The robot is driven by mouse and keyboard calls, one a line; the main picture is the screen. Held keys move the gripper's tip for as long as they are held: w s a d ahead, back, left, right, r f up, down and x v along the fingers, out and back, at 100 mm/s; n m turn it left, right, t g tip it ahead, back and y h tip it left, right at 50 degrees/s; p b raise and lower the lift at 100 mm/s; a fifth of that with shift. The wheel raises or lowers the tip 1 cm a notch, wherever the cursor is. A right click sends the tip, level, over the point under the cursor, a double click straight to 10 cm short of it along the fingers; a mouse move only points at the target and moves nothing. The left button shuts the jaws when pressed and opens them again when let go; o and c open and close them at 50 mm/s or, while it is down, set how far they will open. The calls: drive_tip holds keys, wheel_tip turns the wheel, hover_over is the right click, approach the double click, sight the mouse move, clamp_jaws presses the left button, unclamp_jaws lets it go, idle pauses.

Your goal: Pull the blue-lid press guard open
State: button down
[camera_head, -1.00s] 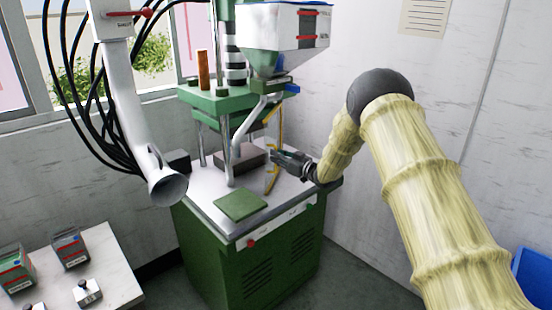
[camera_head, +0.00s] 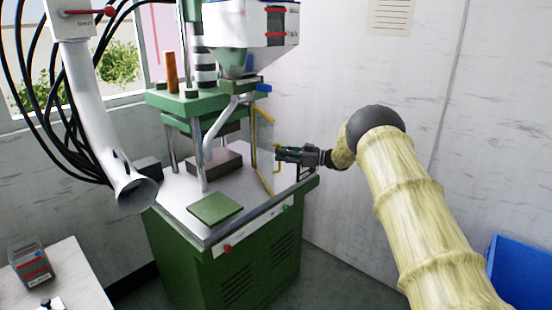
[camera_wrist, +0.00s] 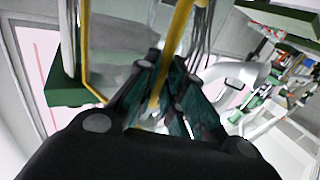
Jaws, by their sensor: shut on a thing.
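The press (camera_head: 193,103) is green with a grey-white bed. Its white hopper (camera_head: 232,25) is cut off at the top, so the lid is out of view in the head view. The guard (camera_head: 264,135) is a clear pane in a yellow frame at the press's right side, standing out from the bed at an angle. My gripper (camera_head: 281,154) is at the guard's outer side, shut on its yellow handle. In the wrist view, the yellow handle bar (camera_wrist: 157,92) runs between the fingers of my gripper (camera_wrist: 165,98).
A dark block (camera_head: 214,162) and a green plate (camera_head: 215,208) lie on the press bed. A white duct (camera_head: 95,120) with a flared mouth hangs at the left. A blue bin (camera_head: 520,272) stands at lower right. The floor between press and right wall looks clear.

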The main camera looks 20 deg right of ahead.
drive_tip(key=shift+w+d+r+b, duration=0.2)
drive_tip(key=shift+w+d, duration=0.15)
drive_tip(key=shift+d, duration=0.4)
drive_tip(key=shift+w+d+r+b, duration=0.2)
drive_tip(key=shift+w+d, duration=0.1)
drive_tip(key=shift+d, duration=0.4)
drive_tip(key=c, duration=1.9)
unclamp_jaws()
drive_tip(key=o, duration=0.4)
drive_tip(key=shift+w+a+f, duration=0.2)
drive_tip(key=shift+a+f, duration=0.05)
drive_tip(key=v, duration=1.3)
drive_tip(key=shift+w+f, duration=0.1)
drive_tip(key=shift+f, duration=0.05)
